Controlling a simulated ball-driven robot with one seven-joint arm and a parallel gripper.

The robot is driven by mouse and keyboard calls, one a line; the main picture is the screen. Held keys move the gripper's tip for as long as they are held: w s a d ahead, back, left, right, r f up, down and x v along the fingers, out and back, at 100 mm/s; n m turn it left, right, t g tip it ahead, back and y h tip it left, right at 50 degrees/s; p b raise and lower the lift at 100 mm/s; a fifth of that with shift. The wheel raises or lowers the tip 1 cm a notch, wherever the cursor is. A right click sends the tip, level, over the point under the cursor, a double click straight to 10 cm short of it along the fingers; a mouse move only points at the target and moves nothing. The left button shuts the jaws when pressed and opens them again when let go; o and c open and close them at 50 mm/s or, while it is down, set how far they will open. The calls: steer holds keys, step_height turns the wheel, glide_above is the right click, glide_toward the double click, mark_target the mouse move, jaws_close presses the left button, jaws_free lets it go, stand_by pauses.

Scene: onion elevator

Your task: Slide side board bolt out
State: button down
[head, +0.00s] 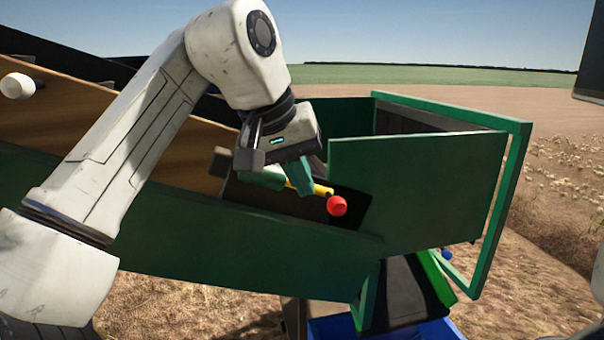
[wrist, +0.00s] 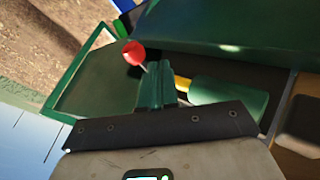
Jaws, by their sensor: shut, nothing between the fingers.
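A red ball knob (head: 337,206) sits beside the dark plate at the corner of the side boards. In the wrist view the red knob (wrist: 133,52) has a thin pale pin. A yellow shaft (head: 322,190) lies close to it; the wrist view shows the shaft (wrist: 182,83) joined to a thick green handle (wrist: 230,101). I cannot tell which of these parts is the bolt. My gripper (head: 304,191) has green fingers, shut and empty, overlapping the shaft in view. In the wrist view the fingertips (wrist: 155,68) are just beside the knob; contact is unclear.
A green side board (head: 418,195) stands right of my gripper, with a green frame (head: 505,190) beyond. A long green board (head: 235,245) runs below my arm. A dark plate (head: 265,196) lies under the gripper. A blue bin (head: 335,328) is below; open field lies behind.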

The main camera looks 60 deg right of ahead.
steer(key=b+v, duration=0.1)
steer(key=v, duration=1)
steer(key=shift+w+f+b, duration=0.15)
steer(key=shift+w+b, duration=0.2)
steer(key=shift+a, duration=0.15)
